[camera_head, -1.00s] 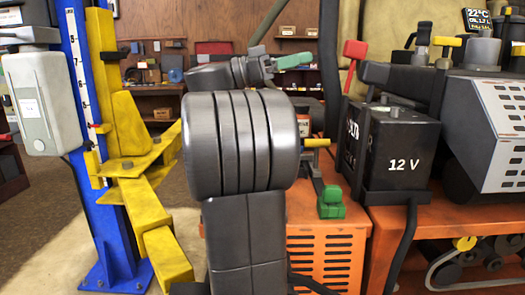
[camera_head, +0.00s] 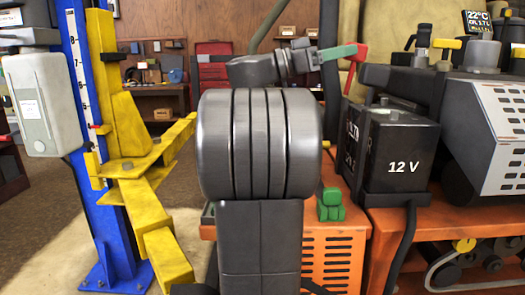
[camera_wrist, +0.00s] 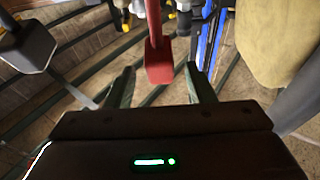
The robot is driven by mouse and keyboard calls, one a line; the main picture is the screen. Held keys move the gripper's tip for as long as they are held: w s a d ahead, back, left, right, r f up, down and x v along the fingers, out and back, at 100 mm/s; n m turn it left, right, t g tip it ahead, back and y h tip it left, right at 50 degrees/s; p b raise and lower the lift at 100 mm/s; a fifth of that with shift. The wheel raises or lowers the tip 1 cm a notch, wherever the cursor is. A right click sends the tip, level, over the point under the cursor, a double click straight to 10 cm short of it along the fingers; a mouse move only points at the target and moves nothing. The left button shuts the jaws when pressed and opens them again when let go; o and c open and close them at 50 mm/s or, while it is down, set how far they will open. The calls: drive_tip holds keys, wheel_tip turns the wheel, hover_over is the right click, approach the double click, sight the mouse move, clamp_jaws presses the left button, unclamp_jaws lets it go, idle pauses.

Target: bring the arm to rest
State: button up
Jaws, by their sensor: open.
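My gripper (camera_head: 346,52), with green fingers, is at the end of my dark arm in the upper middle of the head view. It points right, and its tips overlap the red handle (camera_head: 356,51) beside the 12 V battery. In the wrist view my gripper (camera_wrist: 161,78) has its two fingers spread apart. The red handle (camera_wrist: 159,66) shows between and beyond them. Nothing is held, and I cannot tell whether a finger touches the handle. My arm's thick ribbed joint hides part of the orange mower body.
A black 12 V battery (camera_head: 403,140) stands on the orange mower body (camera_head: 334,245), with a green block (camera_head: 330,204) near it. A blue lift post (camera_head: 90,215) with yellow arms (camera_head: 163,240) stands at left. Floor is open behind the post.

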drive_tip(key=d+y+p, duration=0.1)
drive_tip(key=p, duration=0.3)
drive_tip(key=d+r+y+p, duration=0.1)
drive_tip(key=d+y+p, duration=0.1)
drive_tip(key=p, duration=0.2)
drive_tip(key=shift+y, duration=0.3)
drive_tip(key=shift+d+f+y+p, duration=0.25)
drive_tip(key=shift+d+y+p, duration=0.45)
drive_tip(key=shift+p, duration=0.8)
drive_tip(key=shift+d+f+y+p, duration=0.4)
drive_tip(key=shift+y+p, duration=0.35)
drive_tip(key=shift+p, duration=0.8)
drive_tip(key=shift+d+f+y+p, duration=0.15)
drive_tip(key=shift+d+y+p, duration=0.55)
drive_tip(key=shift+p, duration=0.8)
